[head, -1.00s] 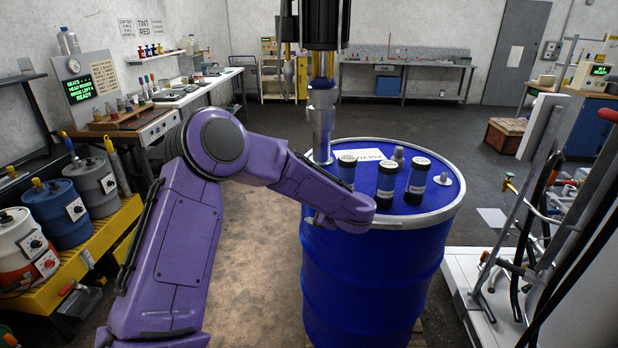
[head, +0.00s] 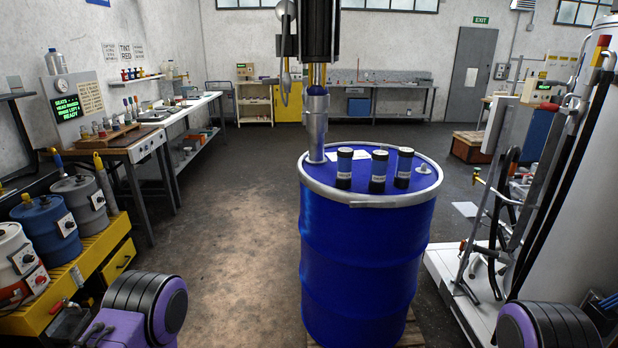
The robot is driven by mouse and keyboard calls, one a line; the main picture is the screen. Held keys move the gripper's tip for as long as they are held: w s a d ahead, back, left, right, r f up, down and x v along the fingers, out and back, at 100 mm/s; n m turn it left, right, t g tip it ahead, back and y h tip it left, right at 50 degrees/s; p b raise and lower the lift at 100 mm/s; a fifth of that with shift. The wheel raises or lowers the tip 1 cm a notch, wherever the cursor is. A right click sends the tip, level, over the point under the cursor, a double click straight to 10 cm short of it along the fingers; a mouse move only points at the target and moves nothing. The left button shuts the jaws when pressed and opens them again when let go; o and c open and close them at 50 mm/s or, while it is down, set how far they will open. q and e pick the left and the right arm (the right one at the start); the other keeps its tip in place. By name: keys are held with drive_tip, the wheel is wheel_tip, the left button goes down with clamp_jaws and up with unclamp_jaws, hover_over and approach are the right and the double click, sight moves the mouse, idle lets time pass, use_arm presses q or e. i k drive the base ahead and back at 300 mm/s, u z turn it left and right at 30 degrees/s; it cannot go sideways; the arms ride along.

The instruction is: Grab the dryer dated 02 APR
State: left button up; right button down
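Three small dark cylinders with pale label bands stand upright in a row on the blue drum's top (head: 352,240): a left one (head: 344,168), a middle one (head: 378,171) and a right one (head: 404,168). They look like the dryers. The writing on their labels is too small to read, so I cannot tell which bears 02 APR. Neither gripper is in view. Only purple and black parts of my arms show at the lower left and lower right corners.
A metal pipe fitting (head: 316,125) stands at the drum lid's left, behind the cylinders. A metal bung (head: 421,170) sits at the lid's right. Yellow shelving with pots (head: 75,200) is at left, a hose stand (head: 490,200) at right. Floor left of the drum is clear.

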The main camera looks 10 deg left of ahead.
sight(377, 183)
drive_tip(key=z, duration=0.45)
drive_tip(key=i, duration=0.4)
drive_tip(key=z, duration=0.7)
drive_tip(key=i, duration=0.8)
drive_tip(key=u, duration=0.7)
drive_tip(key=i, duration=0.65)
drive_tip(key=u, duration=0.75)
